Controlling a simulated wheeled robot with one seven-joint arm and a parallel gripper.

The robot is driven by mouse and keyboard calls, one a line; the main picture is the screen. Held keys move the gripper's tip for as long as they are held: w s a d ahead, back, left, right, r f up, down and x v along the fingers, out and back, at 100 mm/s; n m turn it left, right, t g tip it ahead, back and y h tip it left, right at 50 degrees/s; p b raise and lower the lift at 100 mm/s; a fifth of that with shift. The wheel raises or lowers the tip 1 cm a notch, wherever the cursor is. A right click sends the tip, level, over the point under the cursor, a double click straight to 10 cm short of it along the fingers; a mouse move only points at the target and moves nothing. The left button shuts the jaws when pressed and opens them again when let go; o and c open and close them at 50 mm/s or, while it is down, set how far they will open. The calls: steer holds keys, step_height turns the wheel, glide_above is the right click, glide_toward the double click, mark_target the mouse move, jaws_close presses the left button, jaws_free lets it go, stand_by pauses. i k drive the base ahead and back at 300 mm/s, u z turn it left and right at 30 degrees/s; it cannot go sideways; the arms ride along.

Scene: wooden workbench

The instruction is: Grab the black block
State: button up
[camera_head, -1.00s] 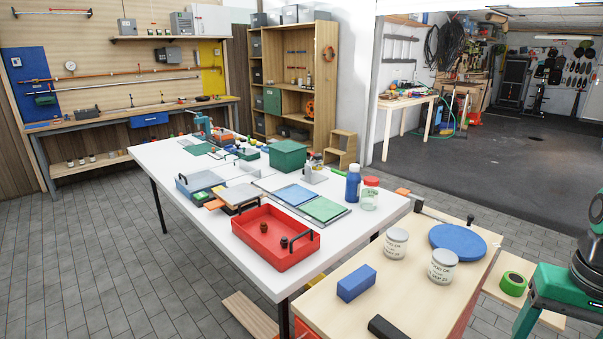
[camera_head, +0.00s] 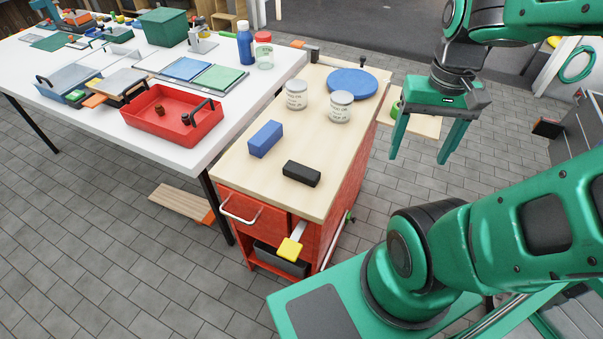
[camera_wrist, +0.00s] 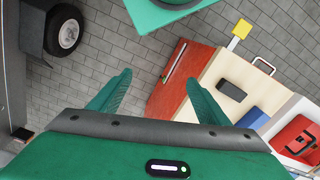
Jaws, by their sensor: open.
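The black block (camera_head: 301,173) lies on the wooden top of the red workbench cabinet, near its front edge. It also shows in the wrist view (camera_wrist: 231,90), beyond my right-hand finger there. My gripper (camera_head: 424,160) is open and empty, with its two green fingers pointing down. It is to the right of the cabinet in the head view, apart from the block. The fingers (camera_wrist: 158,92) also show spread apart in the wrist view.
A blue block (camera_head: 265,138) lies beside the black one. Two labelled cans (camera_head: 340,106) and a round blue disc (camera_head: 352,84) stand further back. A red tray (camera_head: 160,125) sits on the white table at left. A yellow-ended piece (camera_head: 289,249) sticks out at the cabinet's front.

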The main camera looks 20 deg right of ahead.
mark_target(302, 173)
steer(key=z, duration=0.8)
steer(key=k, duration=0.9)
steer(key=u, duration=1.45)
steer(key=i, duration=0.5)
steer(key=z, duration=0.05)
